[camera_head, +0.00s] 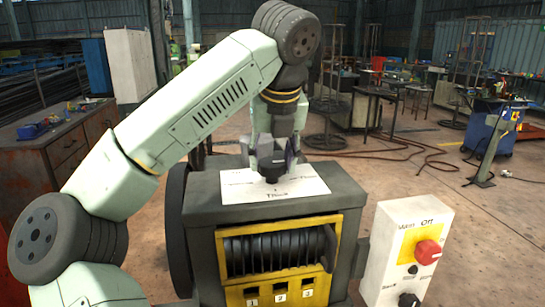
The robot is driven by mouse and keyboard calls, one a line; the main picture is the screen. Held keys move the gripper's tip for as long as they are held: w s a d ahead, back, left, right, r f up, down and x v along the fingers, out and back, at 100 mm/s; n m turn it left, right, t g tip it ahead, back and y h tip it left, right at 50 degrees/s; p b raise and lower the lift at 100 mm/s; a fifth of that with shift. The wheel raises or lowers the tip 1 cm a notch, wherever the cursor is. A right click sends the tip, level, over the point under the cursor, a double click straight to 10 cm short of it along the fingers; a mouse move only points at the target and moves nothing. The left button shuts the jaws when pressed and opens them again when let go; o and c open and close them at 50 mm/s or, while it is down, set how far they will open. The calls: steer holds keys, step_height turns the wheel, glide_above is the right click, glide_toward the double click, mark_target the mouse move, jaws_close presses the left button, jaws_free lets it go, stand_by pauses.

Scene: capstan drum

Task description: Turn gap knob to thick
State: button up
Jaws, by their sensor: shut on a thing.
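The gap knob (271,168) is a dark knob on top of the grey machine (205,207). A white label sheet (300,190) lies around it, with the word "Thick" readable at its near side. My gripper (272,158) points down from above and is shut on the knob. The fingers hide much of the knob, and I cannot tell which way it points.
The machine's front has a yellow frame (232,292) around dark rollers, with numbered tags below. A white control box (385,262) with a red knob (428,252) stands at the right. A cabinet (30,162) stands at the left. Open floor lies beyond the machine.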

steer(key=shift+m, duration=0.3)
steer(key=m+h, duration=0.1)
steer(key=m, duration=0.2)
steer(key=shift+a+m+h, duration=0.15)
steer(key=shift+m+h, duration=0.15)
steer(key=m+h, duration=0.1)
steer(key=m, duration=0.3)
steer(key=shift+a+g+h, duration=0.1)
steer(key=shift+g+h, duration=0.2)
steer(key=shift+h, duration=0.1)
steer(key=m+g+h, duration=0.1)
steer(key=m, duration=0.4)
steer(key=shift+w, duration=0.15)
steer(key=m, duration=0.2)
steer(key=m+g, duration=0.1)
steer(key=m, duration=0.1)
steer(key=shift+w+g+h, duration=0.1)
steer(key=shift+g+h, duration=0.2)
steer(key=shift+h, duration=0.1)
steer(key=shift+a+m, duration=0.1)
steer(key=shift+m, duration=0.3)
steer(key=o, duration=1.1)
steer(key=shift+o, duration=0.2)
